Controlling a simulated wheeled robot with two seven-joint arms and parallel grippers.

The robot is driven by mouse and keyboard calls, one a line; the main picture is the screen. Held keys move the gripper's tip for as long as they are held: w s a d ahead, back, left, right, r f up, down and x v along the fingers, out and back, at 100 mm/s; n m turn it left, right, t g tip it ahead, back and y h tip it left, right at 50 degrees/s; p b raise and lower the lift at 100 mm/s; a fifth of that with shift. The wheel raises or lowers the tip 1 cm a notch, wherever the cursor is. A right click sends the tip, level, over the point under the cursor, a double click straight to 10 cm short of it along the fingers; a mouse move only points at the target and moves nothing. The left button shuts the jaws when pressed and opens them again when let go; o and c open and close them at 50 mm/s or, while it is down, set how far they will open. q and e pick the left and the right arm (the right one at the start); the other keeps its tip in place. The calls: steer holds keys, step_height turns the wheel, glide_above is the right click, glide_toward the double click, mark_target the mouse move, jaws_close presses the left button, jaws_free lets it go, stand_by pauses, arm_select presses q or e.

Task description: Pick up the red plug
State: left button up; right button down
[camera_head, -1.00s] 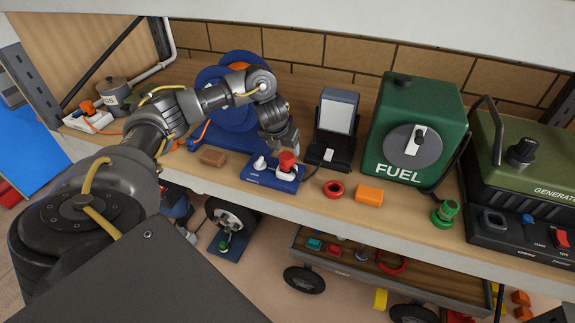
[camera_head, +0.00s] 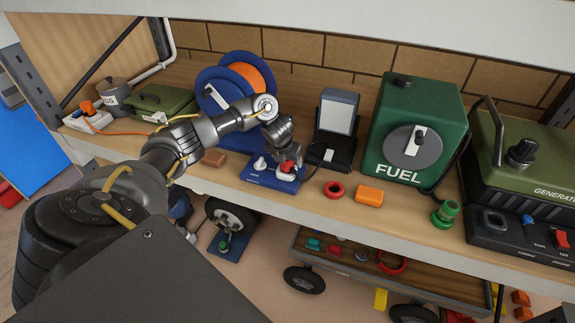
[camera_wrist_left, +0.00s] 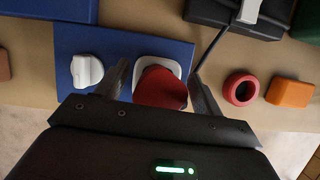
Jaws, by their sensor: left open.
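The red plug (camera_head: 287,167) stands on a white socket at the right part of a blue board (camera_head: 257,180) on the shelf. My left gripper (camera_head: 290,164) is lowered over it. In the left wrist view the red plug (camera_wrist_left: 161,88) lies between the two open fingers (camera_wrist_left: 160,85), with a gap on each side. A white plug or knob (camera_head: 260,164) sits on the same board to the left and also shows in the left wrist view (camera_wrist_left: 86,71). My right gripper does not show.
A red ring (camera_head: 333,189) and an orange block (camera_head: 369,194) lie right of the board. A black stand with a screen (camera_head: 337,118) is behind right, a blue cable reel (camera_head: 222,88) behind left. A brown block (camera_head: 214,157) lies left. The green FUEL can (camera_head: 418,125) stands further right.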

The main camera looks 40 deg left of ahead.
arm_select(q)
steer(key=shift+c, duration=0.5)
steer(key=c, duration=1)
steer(key=shift+r+b, duration=0.4)
step_height(320, 180, up, 2)
steer(key=shift+w+r+b, duration=0.1)
steer(key=shift+b, duration=0.85)
steer(key=s+a+r, duration=0.2)
steer(key=s+r, duration=0.1)
steer(key=s, duration=0.1)
steer(key=s+a+r+p, duration=0.1)
steer(key=s+a+r, duration=0.1)
steer(key=s+r, duration=0.1)
steer(key=s+a+r, duration=0.2)
steer(key=s+r, duration=0.2)
steer(key=s, duration=0.1)
steer(key=shift+s+a, duration=0.3)
steer(key=shift+a, duration=0.05)
